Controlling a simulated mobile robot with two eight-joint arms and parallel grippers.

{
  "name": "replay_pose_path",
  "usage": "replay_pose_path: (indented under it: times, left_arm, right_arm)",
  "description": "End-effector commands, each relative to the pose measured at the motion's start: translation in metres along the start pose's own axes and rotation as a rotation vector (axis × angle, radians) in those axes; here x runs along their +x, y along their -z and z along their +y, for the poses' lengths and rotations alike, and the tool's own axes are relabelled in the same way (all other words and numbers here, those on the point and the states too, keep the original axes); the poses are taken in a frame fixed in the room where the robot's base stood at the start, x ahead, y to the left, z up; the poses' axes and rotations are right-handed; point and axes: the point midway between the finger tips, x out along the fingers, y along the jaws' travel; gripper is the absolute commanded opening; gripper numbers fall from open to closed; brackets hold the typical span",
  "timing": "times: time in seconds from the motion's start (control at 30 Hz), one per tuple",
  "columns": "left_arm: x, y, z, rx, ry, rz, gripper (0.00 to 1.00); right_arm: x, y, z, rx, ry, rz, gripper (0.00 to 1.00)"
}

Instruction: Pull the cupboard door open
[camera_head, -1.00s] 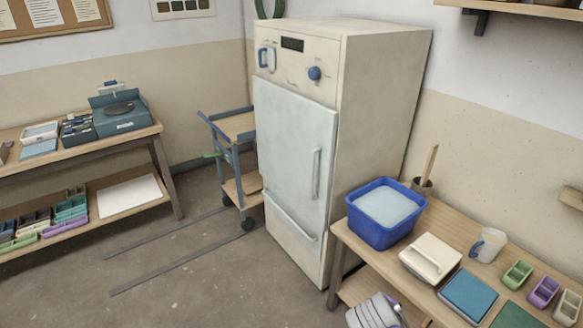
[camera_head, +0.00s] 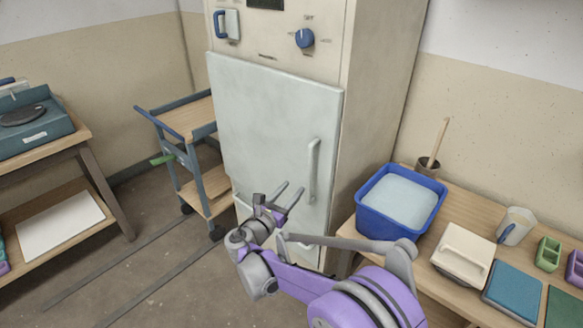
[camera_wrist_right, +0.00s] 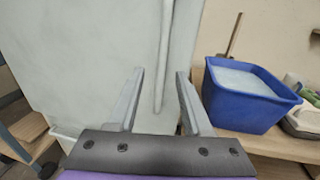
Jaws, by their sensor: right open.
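The tall cream cupboard has a pale grey-blue door (camera_head: 270,130) with a vertical bar handle (camera_head: 314,170) near its right edge. The door looks shut. My right gripper (camera_head: 289,195) is open and empty in front of the door, to the left of and a little below the handle in the head view. In the right wrist view the handle (camera_wrist_right: 164,60) stands upright beyond and between the two open fingers (camera_wrist_right: 160,75), apart from them. My left gripper is not in view.
A blue bucket (camera_head: 366,222) of pale glaze stands on the wooden table right of the cupboard, with a lidded cream box (camera_head: 463,250) and a mug (camera_head: 514,226). A blue-framed trolley (camera_head: 165,140) stands left of the cupboard. The floor in front is clear.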

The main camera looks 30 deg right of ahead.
Motion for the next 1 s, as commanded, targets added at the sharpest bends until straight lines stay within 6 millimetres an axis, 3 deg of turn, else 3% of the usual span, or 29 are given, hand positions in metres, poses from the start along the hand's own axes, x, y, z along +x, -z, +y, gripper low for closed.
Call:
replay_pose_path:
  times: [0.17,0.4,0.6,1.0]
  left_arm:
    - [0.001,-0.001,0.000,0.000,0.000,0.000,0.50]
    - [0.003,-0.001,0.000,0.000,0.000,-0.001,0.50]
    - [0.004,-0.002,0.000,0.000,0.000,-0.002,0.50]
    - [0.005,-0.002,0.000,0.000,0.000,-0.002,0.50]
  right_arm:
    - [0.020,-0.001,-0.001,-0.006,0.003,-0.005,0.50]
    - [0.067,0.000,-0.001,-0.004,0.004,-0.003,0.50]
    - [0.095,0.000,-0.001,-0.002,0.002,-0.002,0.50]
    - [0.107,-0.001,0.000,-0.002,0.001,-0.002,0.50]
